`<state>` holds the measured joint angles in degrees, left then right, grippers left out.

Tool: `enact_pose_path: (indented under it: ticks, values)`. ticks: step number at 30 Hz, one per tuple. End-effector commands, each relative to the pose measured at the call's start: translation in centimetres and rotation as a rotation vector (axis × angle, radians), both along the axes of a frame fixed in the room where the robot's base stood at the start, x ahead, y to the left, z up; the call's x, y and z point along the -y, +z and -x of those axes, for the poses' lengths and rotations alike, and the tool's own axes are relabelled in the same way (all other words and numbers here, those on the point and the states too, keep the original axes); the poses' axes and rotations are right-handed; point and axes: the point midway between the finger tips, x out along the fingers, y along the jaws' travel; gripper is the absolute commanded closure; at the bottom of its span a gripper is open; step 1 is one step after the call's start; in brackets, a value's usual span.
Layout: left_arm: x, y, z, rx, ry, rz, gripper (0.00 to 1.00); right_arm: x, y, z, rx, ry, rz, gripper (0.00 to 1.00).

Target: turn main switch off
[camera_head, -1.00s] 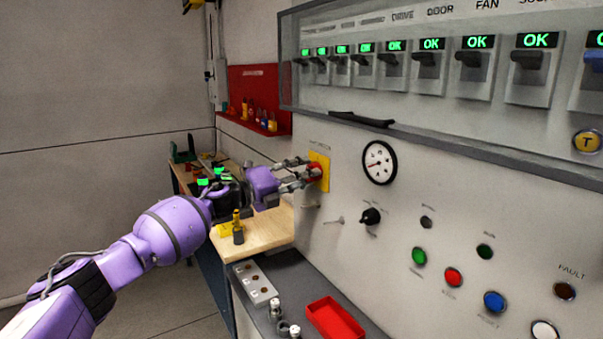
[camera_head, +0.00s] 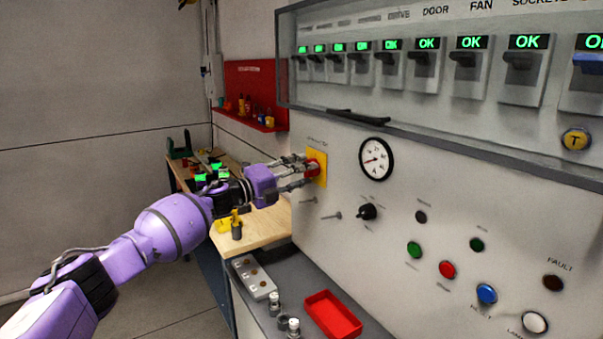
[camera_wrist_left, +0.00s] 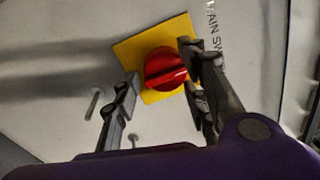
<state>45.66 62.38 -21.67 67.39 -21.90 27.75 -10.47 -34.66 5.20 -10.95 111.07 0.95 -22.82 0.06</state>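The main switch is a red rotary knob (camera_wrist_left: 166,70) on a yellow square plate (camera_wrist_left: 130,48), with part of its "MAIN SW..." label beside it in the left wrist view. In the head view the yellow plate (camera_head: 321,168) sits on the grey panel, and the knob is partly covered by the fingers. My left gripper (camera_head: 305,172) is at the knob. In the left wrist view its fingers (camera_wrist_left: 160,90) are spread apart, one on each side of the knob. The right finger is close to the knob; I cannot tell whether it touches. My right gripper is not in view.
A row of breakers (camera_head: 464,75) with green OK displays runs above, over a ledge. A gauge (camera_head: 376,159), a black selector (camera_head: 367,212) and coloured buttons (camera_head: 447,269) are to the right. Below are a workbench (camera_head: 262,226) and a red tray (camera_head: 333,315).

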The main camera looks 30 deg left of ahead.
Motion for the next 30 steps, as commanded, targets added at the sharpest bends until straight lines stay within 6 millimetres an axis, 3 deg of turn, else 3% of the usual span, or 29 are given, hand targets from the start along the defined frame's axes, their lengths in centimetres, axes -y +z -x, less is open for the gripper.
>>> enact_pose_path:
  ticks: [14, 30]
  values:
    - [-0.4, -0.2, 0.6, -0.001, 0.000, -0.003, 0.49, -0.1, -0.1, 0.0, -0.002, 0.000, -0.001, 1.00]
    - [-5.1, -1.1, 8.9, -0.004, -0.003, -0.003, 0.49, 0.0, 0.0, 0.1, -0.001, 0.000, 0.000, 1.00]
